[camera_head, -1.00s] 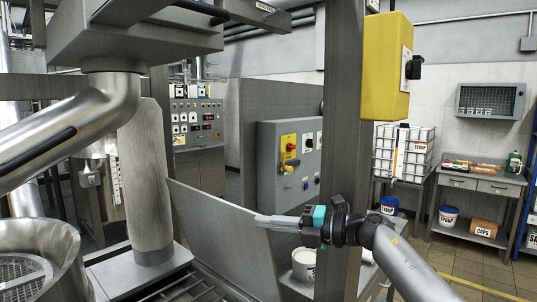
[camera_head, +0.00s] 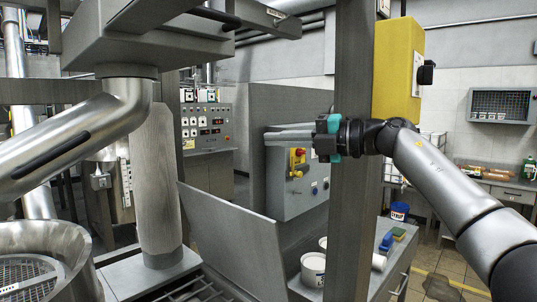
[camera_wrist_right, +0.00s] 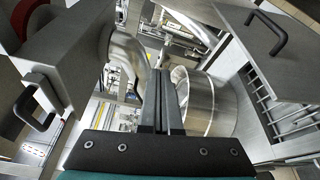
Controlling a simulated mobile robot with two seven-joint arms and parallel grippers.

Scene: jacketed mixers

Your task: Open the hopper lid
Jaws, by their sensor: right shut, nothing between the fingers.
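A flat grey panel (camera_head: 245,235), which looks like the hopper lid, stands raised and tilted over a dark grate (camera_head: 187,291) in the head view. In the right wrist view a grey panel (camera_wrist_right: 240,28) with a black bar handle (camera_wrist_right: 268,32) shows at upper right, above bars; I take it for the same lid. My right gripper (camera_head: 268,137) is shut and empty, pointing left above the lid and apart from it. Its closed fingers (camera_wrist_right: 162,90) show in the wrist view. My left gripper is out of view.
A steel vessel (camera_head: 78,255) stands at lower left, below a bent steel pipe (camera_head: 125,115) and a grey box (camera_head: 140,40). A grey post (camera_head: 350,220) stands close to my right arm and carries a yellow box (camera_head: 397,70). A white tub (camera_head: 313,272) sits behind the lid.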

